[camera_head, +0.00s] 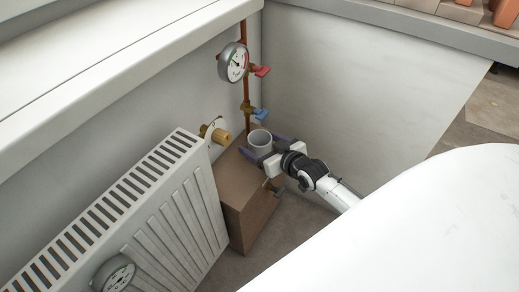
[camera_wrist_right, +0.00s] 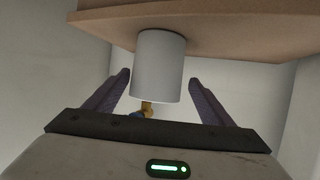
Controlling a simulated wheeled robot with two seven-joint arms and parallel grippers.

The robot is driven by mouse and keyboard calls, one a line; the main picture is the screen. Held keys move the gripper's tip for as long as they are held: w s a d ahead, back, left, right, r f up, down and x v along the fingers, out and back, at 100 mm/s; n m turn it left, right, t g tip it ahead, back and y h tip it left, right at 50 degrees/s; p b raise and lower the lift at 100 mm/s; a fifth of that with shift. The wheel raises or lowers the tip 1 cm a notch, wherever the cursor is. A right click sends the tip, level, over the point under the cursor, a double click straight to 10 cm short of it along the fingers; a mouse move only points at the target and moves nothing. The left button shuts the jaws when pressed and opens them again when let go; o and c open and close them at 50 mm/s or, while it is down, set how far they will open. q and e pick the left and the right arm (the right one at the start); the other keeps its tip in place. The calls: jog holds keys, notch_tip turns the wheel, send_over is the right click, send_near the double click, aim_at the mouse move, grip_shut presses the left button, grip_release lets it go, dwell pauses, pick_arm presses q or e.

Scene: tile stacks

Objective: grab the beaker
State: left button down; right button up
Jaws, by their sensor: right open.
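The beaker (camera_head: 260,138) is a plain grey-white cylinder with an open top, standing upright on a brown box (camera_head: 245,196). My right gripper (camera_head: 262,149) reaches in from the right at the beaker's height. Its purple fingers are open, one on each side of the beaker. In the right wrist view, which is upside down, the beaker (camera_wrist_right: 158,68) lies between the two fingers, with visible gaps on both sides. The box (camera_wrist_right: 225,32) fills the top of that view. My left gripper is not in view.
A white radiator (camera_head: 165,195) stands left of the box. A copper pipe with a gauge (camera_head: 233,63), a red valve handle (camera_head: 261,71) and a blue one (camera_head: 261,114) rises behind the beaker. A brass fitting (camera_head: 221,135) juts from the wall. A white surface (camera_head: 420,230) fills the lower right.

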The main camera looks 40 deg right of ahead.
aim_at(254, 139)
jog(key=x, duration=0.1)
jog(key=b+x, duration=0.2)
jog(key=x, duration=0.1)
jog(key=shift+d+f, duration=0.2)
jog(key=shift+d, duration=0.1)
jog(key=shift+w, duration=0.4)
jog(key=c, duration=1.1)
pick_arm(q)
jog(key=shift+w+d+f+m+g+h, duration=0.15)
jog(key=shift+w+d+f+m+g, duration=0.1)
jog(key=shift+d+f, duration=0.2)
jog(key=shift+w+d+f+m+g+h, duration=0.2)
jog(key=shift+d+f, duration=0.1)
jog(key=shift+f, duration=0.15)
pick_arm(e)
jog(key=shift+r, duration=0.1)
